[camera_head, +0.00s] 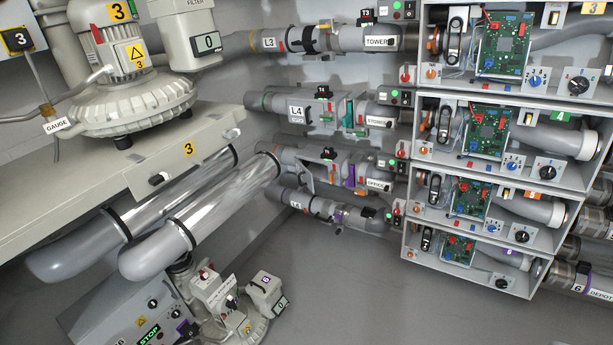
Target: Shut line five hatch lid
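The line five pipe (286,155) is the third one down on the back wall, with an OFFICE label (378,185) at its right end. Its hatch area (332,172) is in the middle, under a black T5 tag (328,153). A purple piece (350,176) shows there, and a grey flap-like part (306,178) stands at its left. The view is too small to tell exactly how the lid sits. A clear tube crosses near the pipe's left end. My gripper is not in view.
Pipe L3 (285,41) and pipe L4 (275,102) run above, and pipe L6 (318,207) below. Open cabinets with circuit boards (486,129) stand at the right. Blower 3 (125,90) is on a bench at left. A STOP machine (120,305) stands below. The grey floor (345,290) is clear.

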